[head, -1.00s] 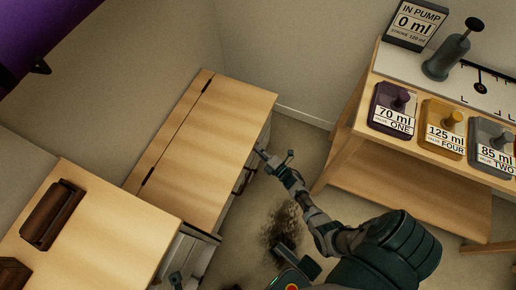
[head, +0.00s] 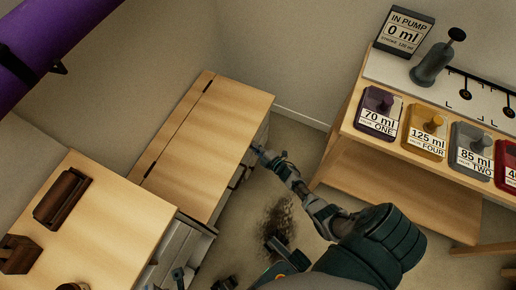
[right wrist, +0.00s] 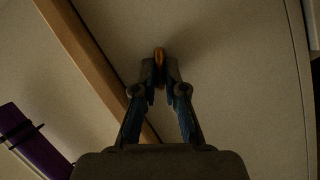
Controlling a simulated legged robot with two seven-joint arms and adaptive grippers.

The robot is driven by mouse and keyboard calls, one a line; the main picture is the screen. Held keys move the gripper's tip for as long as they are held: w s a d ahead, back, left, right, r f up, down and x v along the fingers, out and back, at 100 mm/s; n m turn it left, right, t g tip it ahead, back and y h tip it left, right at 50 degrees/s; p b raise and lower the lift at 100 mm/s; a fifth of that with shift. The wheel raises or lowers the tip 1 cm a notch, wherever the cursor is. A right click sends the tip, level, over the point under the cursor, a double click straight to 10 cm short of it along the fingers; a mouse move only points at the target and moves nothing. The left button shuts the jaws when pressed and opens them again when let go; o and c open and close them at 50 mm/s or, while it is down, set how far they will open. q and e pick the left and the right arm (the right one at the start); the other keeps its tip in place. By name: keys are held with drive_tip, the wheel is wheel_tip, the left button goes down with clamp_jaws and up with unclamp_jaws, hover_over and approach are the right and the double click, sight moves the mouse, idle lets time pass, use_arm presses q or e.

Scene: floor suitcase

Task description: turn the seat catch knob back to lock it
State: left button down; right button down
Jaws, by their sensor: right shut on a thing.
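The seat is a wooden bench lid (head: 205,140) with dark hinges along its back edge, lying closed in the head view. My right gripper (head: 260,153) is at the bench's front side, just below the lid's front edge. In the right wrist view my right gripper (right wrist: 160,75) is shut on a small orange-brown knob (right wrist: 160,54), with its tip showing between the fingers. The knob's turn angle cannot be read, and in the head view the gripper hides it.
A wooden top (head: 110,220) with dark brown blocks is at lower left. A purple roll (head: 60,45) is at upper left. Floor is open between bench and stand.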

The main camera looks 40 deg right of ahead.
use_arm(q)
drive_tip(key=w+d+f+m+g+h+p, duration=0.1)
drive_tip(key=w+f+m+g+h+p, duration=0.1)
drive_tip(key=w+g, duration=0.3)
drive_tip(key=shift+w+d+f+m, duration=0.25)
drive_tip(key=shift+w+f+m, duration=0.05)
use_arm(e)
drive_tip(key=m+g+y, duration=0.1)
drive_tip(key=m, duration=0.2)
drive_tip(key=d+m+g+y, duration=0.1)
drive_tip(key=m+y, duration=0.1)
drive_tip(key=m, duration=0.1)
drive_tip(key=m+g+y, duration=0.1)
drive_tip(key=m, duration=0.2)
drive_tip(key=shift+d+f+g, duration=0.1)
drive_tip(key=shift+d+g, duration=0.1)
drive_tip(key=shift+g, duration=0.1)
use_arm(q)
drive_tip(key=shift+r, duration=0.1)
use_arm(e)
drive_tip(key=shift+s+a, duration=0.1)
drive_tip(key=c, duration=1.2)
unclamp_jaws()
drive_tip(key=shift+c, duration=0.2)
use_arm(q)
drive_tip(key=shift+w+d, duration=0.1)
drive_tip(key=shift+d, duration=0.1)
use_arm(e)
drive_tip(key=shift+y, duration=0.3)
